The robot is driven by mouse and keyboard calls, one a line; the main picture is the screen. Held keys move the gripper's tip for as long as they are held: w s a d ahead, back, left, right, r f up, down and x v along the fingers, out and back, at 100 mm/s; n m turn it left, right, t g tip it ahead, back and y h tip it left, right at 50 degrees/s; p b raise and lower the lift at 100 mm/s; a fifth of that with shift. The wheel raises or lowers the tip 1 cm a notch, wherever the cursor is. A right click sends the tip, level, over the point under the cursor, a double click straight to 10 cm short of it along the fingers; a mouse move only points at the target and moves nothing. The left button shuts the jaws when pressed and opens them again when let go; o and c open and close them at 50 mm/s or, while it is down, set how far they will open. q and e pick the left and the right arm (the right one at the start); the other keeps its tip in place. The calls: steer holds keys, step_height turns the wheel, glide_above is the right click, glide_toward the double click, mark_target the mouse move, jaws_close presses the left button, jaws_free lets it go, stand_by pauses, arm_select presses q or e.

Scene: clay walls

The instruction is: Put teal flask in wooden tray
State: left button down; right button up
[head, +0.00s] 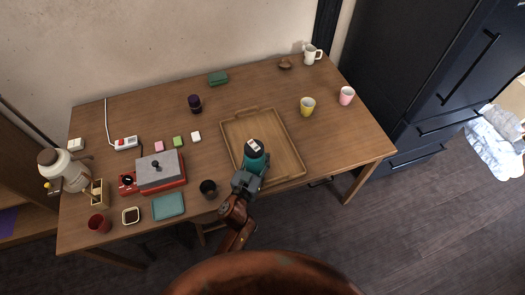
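The teal flask (262,166) has a dark cap with a pale patch on top. It is upright over the front part of the wooden tray (232,121), inside its outline. I cannot tell whether its base touches the tray floor. The tray is shallow, with raised rims and a handle at its far end. The fingers are partly hidden. My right gripper is not in view.
A dark cup (208,189) stands just left of my gripper. A yellow mug (307,106) and pink cup (347,96) stand right of the tray. A grey-and-red appliance (160,170) and teal square (168,206) are at left.

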arm_select(q)
steer(key=c, duration=1.1)
jaws_free()
steer(key=shift+f, duration=0.1)
steer(key=p+v, duration=0.1)
steer(key=v, duration=1.1)
steer(key=shift+p, duration=0.3)
